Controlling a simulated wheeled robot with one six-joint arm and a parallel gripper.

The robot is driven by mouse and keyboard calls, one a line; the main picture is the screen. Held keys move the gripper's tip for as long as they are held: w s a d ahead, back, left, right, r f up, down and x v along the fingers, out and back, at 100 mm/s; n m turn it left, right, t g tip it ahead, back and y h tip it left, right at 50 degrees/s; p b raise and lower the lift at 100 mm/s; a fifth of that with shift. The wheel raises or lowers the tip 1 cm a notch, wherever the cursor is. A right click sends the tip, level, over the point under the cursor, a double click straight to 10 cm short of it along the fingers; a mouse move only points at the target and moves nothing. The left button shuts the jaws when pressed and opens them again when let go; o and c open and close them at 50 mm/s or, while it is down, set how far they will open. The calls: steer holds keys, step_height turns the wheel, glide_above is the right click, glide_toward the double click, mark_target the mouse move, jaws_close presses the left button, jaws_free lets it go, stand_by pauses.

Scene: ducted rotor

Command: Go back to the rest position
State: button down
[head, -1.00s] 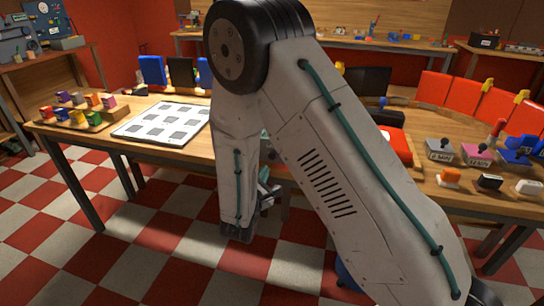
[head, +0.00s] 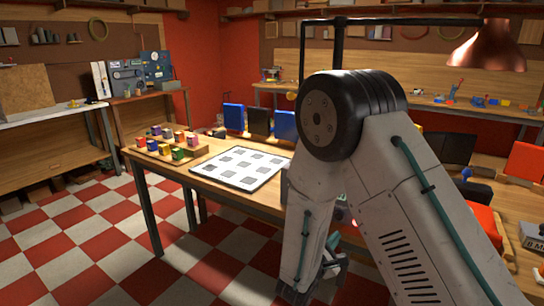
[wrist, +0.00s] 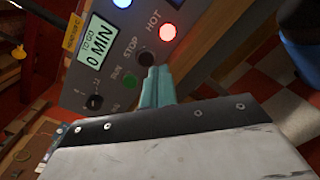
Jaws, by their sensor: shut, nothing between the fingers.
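My gripper shows in the wrist view (wrist: 158,84) as teal fingers shut together with nothing between them. They point at a grey control panel (wrist: 117,58) and overlap its lower edge in the picture; I cannot tell whether they touch it. The panel has a display reading "TO GO 0 MIN" (wrist: 97,44), RUN and STOP buttons, a black knob and a lit red HOT lamp (wrist: 167,32). In the head view my arm is bent, its forearm hanging down in front of the table.
A wooden table (head: 236,195) holds a white grid board (head: 242,167) and a wooden tray of coloured blocks (head: 168,152). Blue and black bins (head: 258,122) stand at its back. Another bench (head: 40,115) is at far left. The checkered floor (head: 105,235) at left is clear.

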steer(key=s+d+r+m+g, duration=0.3)
steer(key=s+m+g, duration=0.15)
steer(key=s, duration=0.25)
steer(key=s+d+r+m+g, duration=0.3)
steer(key=s+g, duration=0.3)
steer(key=s+d+r+m+g, duration=0.3)
steer(key=s+d+m+g, duration=0.15)
steer(key=s, duration=0.25)
steer(key=s+a+r+m+t+y, duration=0.1)
steer(key=s+a+r+m+y, duration=0.2)
steer(key=s+r+m+y, duration=0.1)
steer(key=s+a+r+m+t+y, duration=0.2)
steer(key=s+a+r+m+y, duration=0.1)
steer(key=s+r+y, duration=0.4)
steer(key=shift+s+a+r+m+y, duration=0.35)
steer(key=shift+s+r, duration=0.7)
steer(key=shift+s, duration=0.5)
